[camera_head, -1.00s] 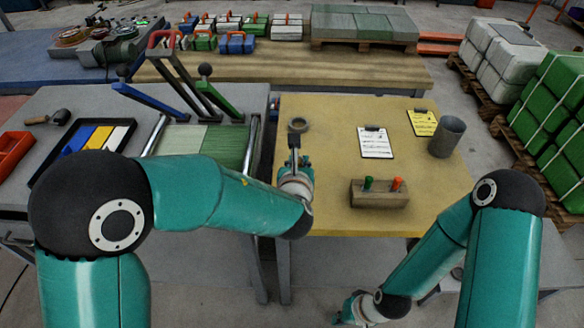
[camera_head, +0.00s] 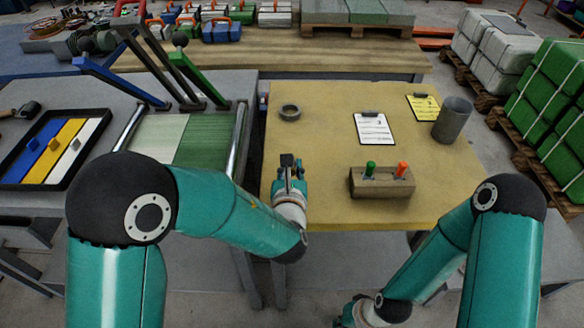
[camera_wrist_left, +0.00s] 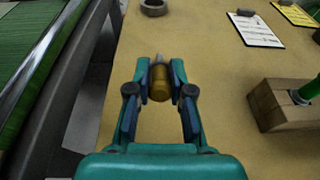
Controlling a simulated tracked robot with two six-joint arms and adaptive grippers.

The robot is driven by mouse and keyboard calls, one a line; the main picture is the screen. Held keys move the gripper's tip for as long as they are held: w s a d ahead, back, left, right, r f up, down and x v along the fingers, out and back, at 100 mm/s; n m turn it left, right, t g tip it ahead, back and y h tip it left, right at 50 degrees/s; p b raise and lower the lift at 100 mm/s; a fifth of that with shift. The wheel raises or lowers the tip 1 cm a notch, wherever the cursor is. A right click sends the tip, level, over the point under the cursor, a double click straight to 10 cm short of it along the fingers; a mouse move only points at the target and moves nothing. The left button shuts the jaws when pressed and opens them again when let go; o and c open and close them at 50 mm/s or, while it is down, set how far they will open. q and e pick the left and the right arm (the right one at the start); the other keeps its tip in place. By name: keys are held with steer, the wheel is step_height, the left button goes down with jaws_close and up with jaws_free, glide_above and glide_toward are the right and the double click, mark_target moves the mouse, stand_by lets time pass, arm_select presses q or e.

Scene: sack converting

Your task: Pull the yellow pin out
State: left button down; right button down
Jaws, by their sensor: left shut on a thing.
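The yellow pin (camera_wrist_left: 160,82) shows in the left wrist view as a golden-brown cylinder with a grey end. It is between the fingertips of my left gripper (camera_wrist_left: 159,84), which is shut on it. In the head view my left gripper (camera_head: 288,162) is over the yellow tabletop, left of and apart from the wooden block (camera_head: 379,188). A green pin (camera_head: 370,167) and an orange pin (camera_head: 402,169) stand upright in the block. My right gripper (camera_head: 343,318) is low at the bottom edge of the head view, and its fingers are too small to read.
A grey ring (camera_head: 289,112) lies beyond my left gripper on the yellow table (camera_head: 320,120). A machine with levers and a green striped bed (camera_head: 203,140) is to the left.

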arm_select(q)
steer(key=shift+f+b, duration=1.2)
steer(key=shift+f, duration=1.4)
steer(key=c, duration=1)
jaws_free()
steer(key=shift+o, duration=0.2)
steer(key=shift+s, duration=0.15)
steer(key=v, duration=1.1)
steer(key=shift+s, duration=0.35)
steer(key=shift+r, duration=0.1)
